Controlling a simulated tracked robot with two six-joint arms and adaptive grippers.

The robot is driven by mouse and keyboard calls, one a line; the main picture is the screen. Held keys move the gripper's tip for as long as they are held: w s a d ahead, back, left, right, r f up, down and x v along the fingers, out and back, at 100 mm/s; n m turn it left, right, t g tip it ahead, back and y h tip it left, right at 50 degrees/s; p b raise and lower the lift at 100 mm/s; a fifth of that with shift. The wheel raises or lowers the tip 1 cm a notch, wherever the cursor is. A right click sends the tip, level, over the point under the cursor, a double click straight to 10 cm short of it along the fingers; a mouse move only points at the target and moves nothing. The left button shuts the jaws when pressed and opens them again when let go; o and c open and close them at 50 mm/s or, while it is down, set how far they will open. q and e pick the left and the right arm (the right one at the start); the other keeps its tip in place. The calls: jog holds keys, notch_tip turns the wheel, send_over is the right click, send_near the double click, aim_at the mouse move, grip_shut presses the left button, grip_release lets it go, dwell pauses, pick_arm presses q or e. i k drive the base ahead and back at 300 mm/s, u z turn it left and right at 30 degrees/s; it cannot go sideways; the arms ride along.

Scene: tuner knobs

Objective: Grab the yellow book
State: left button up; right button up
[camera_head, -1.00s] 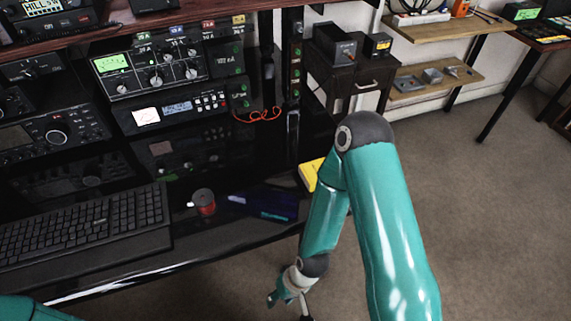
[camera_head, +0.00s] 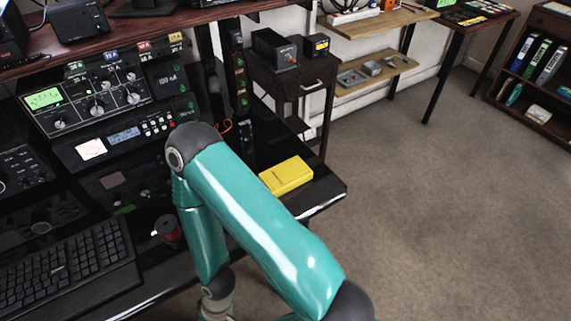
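The yellow book (camera_head: 287,175) lies flat on the right end of the black desk, near its right edge. Its top and front side show, and nothing holds it. My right arm crosses the lower middle of the view, just left of and in front of the book. The wrist of that arm points down at the bottom edge, left of and well apart from the book; its gripper fingers are cut off below the frame. My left arm and gripper are out of view.
Radio gear (camera_head: 95,95) fills the back left. A dark cabinet (camera_head: 290,85) stands behind the book. Carpet (camera_head: 430,210) to the right is open.

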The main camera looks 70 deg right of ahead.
aim_at(287, 176)
jog(key=k, duration=1.25)
jog(key=z, duration=0.3)
jog(key=i, duration=0.6)
jog(key=z, duration=0.45)
